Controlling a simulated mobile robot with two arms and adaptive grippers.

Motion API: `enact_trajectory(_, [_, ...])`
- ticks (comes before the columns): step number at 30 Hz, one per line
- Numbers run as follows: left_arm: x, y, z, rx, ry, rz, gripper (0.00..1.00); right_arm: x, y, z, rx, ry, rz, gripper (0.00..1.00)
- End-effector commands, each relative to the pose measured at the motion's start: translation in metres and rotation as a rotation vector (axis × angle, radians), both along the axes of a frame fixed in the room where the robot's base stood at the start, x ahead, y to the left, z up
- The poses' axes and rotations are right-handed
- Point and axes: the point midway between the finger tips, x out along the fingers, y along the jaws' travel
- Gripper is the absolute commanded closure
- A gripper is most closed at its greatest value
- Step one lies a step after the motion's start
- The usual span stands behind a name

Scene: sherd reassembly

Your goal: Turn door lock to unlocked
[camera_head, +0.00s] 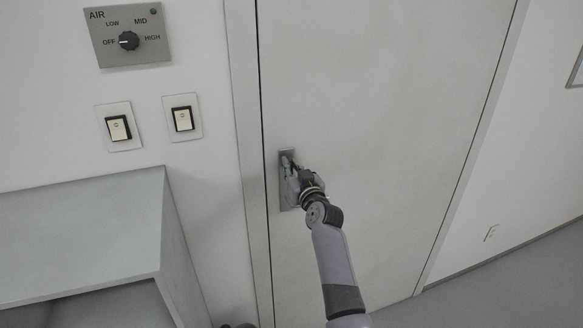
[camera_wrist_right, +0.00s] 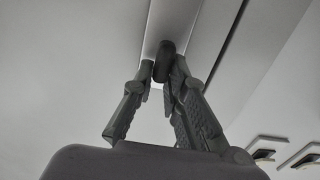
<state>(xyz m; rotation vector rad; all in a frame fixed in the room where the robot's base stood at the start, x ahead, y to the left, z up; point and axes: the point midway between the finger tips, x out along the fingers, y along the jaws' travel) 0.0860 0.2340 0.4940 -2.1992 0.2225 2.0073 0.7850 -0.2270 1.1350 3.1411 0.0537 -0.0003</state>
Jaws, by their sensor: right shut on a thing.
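The door (camera_head: 380,90) is pale grey and closed in its frame. A narrow grey metal lock plate (camera_head: 285,157) is mounted upright near its left edge. My right gripper (camera_head: 291,169) is at this plate and covers much of it. In the right wrist view, my right gripper's fingertips (camera_wrist_right: 162,76) are closed around a dark, rounded lock knob (camera_wrist_right: 166,55) that stands out from the plate. Most of the knob is hidden in the head view, and I cannot tell whether it stands at locked or unlocked.
Left of the door are two rocker switches (camera_head: 118,128) (camera_head: 183,119) and an AIR dial panel (camera_head: 145,55) with its pointer towards OFF. A grey cabinet (camera_head: 80,235) stands at the lower left. The floor (camera_head: 510,275) at the lower right is clear.

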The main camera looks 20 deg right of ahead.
Motion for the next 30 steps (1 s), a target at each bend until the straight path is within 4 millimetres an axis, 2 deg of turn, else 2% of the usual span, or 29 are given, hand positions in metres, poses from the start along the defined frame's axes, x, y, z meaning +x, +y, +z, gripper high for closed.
enact_trajectory(8, [-0.0006,0.0012,0.0004,0.001,0.001,-0.001,0.60,0.0000,-0.0004,0.0000,0.023,0.001,0.000,1.00])
enact_trajectory(14, [-0.0006,0.0012,0.0017,0.001,0.001,-0.001,0.60,0.0001,-0.0019,0.0001,0.112,0.004,0.000,1.00])
enact_trajectory(30, [-0.0002,0.0015,0.0067,0.002,0.000,0.000,0.60,0.0003,-0.0085,-0.0022,0.595,0.020,0.000,1.00])
